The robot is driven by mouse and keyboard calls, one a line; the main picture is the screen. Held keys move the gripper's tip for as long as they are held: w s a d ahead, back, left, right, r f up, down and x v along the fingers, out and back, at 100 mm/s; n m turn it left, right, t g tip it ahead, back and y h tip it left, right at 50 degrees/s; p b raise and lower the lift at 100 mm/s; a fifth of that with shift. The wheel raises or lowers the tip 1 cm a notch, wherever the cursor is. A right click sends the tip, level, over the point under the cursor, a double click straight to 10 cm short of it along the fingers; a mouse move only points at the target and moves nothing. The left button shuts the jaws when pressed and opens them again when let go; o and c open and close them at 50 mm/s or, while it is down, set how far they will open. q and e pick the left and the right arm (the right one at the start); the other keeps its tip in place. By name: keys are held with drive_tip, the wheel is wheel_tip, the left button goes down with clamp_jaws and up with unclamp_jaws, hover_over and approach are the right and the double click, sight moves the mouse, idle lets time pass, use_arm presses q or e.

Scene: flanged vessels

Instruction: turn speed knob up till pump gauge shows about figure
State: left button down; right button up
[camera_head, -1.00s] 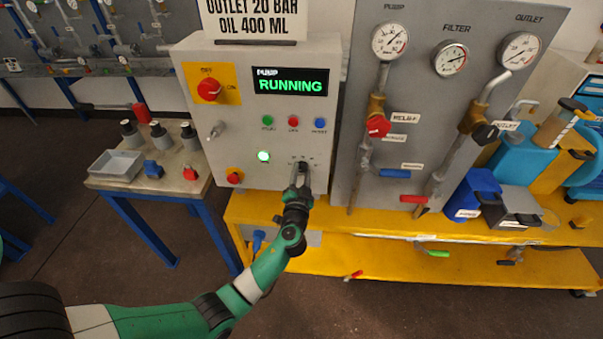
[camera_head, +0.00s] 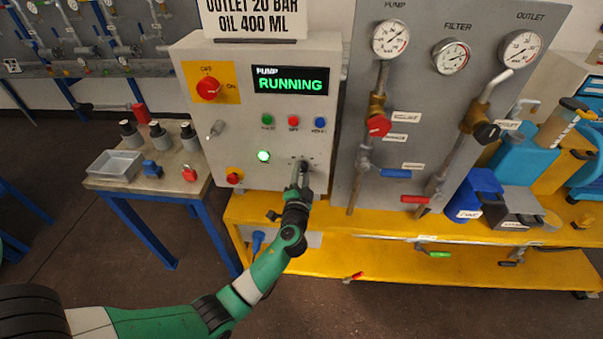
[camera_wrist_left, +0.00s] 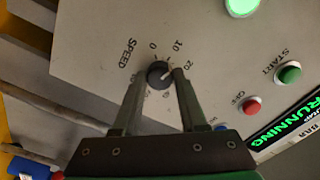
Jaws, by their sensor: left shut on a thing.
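The dark round speed knob (camera_wrist_left: 158,73) sits on the light grey control box (camera_head: 215,165), beside the word SPEED and a ring of numbers. In the left wrist view its pale pointer mark is turned toward the upper right, between 10 and 20. My left gripper (camera_wrist_left: 157,75) is shut on the knob; it also shows in the head view (camera_head: 300,172), where it hides most of the knob. The pump gauge (camera_head: 390,39) is the left dial on the grey panel; its needle is too small to read surely. The display (camera_head: 291,80) reads PUMP RUNNING. My right gripper is not in view.
The filter gauge (camera_head: 451,57) and outlet gauge (camera_head: 521,50) are right of the pump gauge. A red pump valve handle (camera_head: 379,125) sits below.

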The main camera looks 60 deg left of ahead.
use_arm(q)
drive_tip(key=shift+c, duration=2.2)
unclamp_jaws()
drive_tip(key=shift+s+d, duration=0.25)
drive_tip(key=shift+d, duration=0.2)
drive_tip(key=p+v, duration=0.1)
drive_tip(key=v, duration=0.9)
drive_tip(key=shift+s+d+p, duration=0.2)
drive_tip(key=shift+d+p, duration=0.05)
drive_tip(key=shift+p, duration=0.1)
drive_tip(key=shift+w, duration=0.1)
